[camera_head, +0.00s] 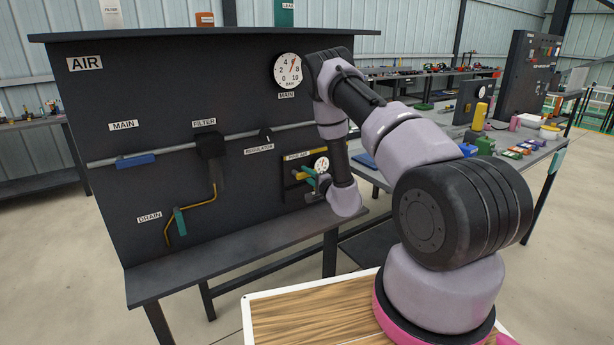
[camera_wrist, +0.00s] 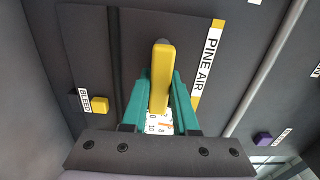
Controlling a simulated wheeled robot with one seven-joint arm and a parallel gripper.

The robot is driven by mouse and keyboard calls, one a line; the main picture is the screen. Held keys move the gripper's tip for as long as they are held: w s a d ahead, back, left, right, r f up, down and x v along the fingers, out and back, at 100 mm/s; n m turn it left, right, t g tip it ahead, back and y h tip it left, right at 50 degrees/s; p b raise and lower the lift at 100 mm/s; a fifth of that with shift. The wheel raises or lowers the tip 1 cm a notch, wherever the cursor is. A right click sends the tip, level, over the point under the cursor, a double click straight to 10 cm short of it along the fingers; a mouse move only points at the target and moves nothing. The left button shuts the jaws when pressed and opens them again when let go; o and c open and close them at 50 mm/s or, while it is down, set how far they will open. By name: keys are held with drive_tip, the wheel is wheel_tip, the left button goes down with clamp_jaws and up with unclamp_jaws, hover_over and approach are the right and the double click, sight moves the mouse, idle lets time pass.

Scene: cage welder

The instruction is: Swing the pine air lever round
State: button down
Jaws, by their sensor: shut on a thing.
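The yellow pine air lever (camera_wrist: 160,78) stands between the teal fingers of my gripper (camera_wrist: 161,92) in the wrist view. The fingers are shut on it, one along each side. The PINE AIR label (camera_wrist: 208,60) is to its right, on a dark plate. A small gauge (camera_wrist: 160,122) shows below the lever, partly hidden by the fingers. In the head view my gripper (camera_head: 313,177) is at the plate under the PINE AIR label (camera_head: 298,156), and a little yellow of the lever (camera_head: 300,175) shows beside it. The lever's pivot is hidden.
The dark AIR board (camera_head: 110,95) carries a grey pipe (camera_head: 105,162), a blue main handle (camera_head: 136,161), a teal drain handle (camera_head: 180,221) and a large main gauge (camera_head: 288,70). A yellow bleed knob (camera_wrist: 100,104) is left of the lever. A shelf (camera_head: 230,255) juts out below.

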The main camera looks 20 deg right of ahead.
drive_tip(key=c, duration=0.7)
unclamp_jaws()
drive_tip(key=shift+s, duration=0.1)
drive_tip(key=v, duration=1)
drive_tip(key=shift+s+d, duration=0.1)
drive_tip(key=shift+s, duration=0.2)
